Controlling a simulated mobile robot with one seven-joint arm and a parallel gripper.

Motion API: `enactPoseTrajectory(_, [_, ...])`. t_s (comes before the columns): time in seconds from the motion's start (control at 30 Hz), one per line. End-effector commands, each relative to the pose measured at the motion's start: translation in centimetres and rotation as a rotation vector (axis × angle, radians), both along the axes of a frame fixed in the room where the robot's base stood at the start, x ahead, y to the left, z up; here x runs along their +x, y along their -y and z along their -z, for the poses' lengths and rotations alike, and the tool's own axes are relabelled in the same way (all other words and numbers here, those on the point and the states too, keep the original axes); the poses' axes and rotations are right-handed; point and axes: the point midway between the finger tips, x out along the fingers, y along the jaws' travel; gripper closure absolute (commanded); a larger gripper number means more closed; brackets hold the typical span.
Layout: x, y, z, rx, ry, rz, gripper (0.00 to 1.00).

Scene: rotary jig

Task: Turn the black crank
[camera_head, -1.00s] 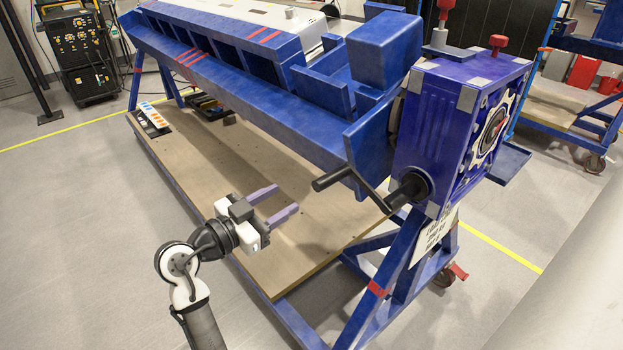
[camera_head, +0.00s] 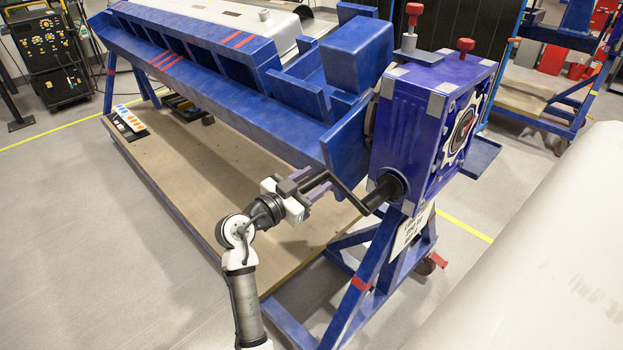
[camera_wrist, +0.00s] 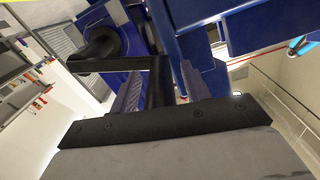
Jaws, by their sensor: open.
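The black crank (camera_head: 350,194) sticks out from the blue gearbox (camera_head: 412,135) on the rotary jig. Its handle points left, toward my gripper (camera_head: 318,187). In the wrist view, the crank's handle (camera_wrist: 160,85) stands between my two purple-grey fingers, and my gripper (camera_wrist: 162,88) is open around it. A gap shows on the handle's right side; on the left it is close to the finger. The crank arm and hub (camera_wrist: 100,52) show at the upper left of the wrist view. In the head view the fingers partly overlap the handle.
The jig's long blue beam (camera_head: 215,100) runs behind my gripper. A wooden lower shelf (camera_head: 190,190) lies below. A blue slanted leg (camera_head: 355,285) stands under the gearbox. Grey floor to the left is clear.

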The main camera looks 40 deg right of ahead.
Motion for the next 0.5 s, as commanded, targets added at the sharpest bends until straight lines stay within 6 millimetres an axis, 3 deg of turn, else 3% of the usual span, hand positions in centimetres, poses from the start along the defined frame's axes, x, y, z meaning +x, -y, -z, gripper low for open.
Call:
enactPoseTrajectory(0.23, [0.02, 0.05, 0.02, 0.0, 0.0, 0.0, 0.53])
enactPoseTrajectory(0.5, [0.01, 0.02, 0.01, 0.0, 0.0, -0.001, 0.89])
